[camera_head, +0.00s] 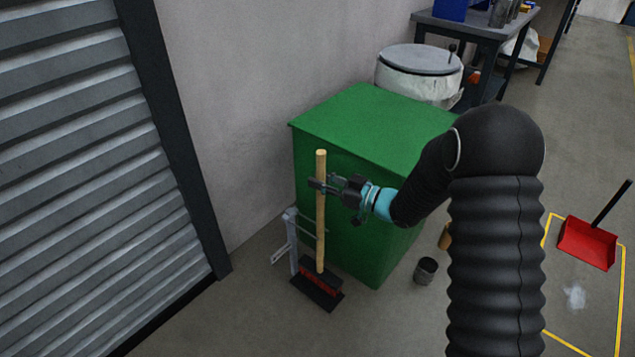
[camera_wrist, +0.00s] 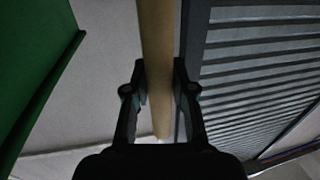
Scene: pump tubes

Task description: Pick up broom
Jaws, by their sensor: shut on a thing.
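The broom has a pale wooden handle (camera_head: 321,225) that stands upright in front of the green bin. Its head, black with red bristles (camera_head: 318,283), is at the floor beside a grey stand (camera_head: 292,240). My gripper (camera_head: 318,185) is shut around the upper part of the handle, a little below its top end. In the wrist view the handle (camera_wrist: 157,60) runs between the two fingers of my gripper (camera_wrist: 160,90). I cannot tell whether the broom head rests on its base or hangs just above it.
A large green bin (camera_head: 370,120) stands right behind the broom. A small dark can (camera_head: 426,271) is on the floor to the right. A red dustpan (camera_head: 587,243) lies inside yellow floor lines. A grey shutter (camera_head: 80,150) is at the left.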

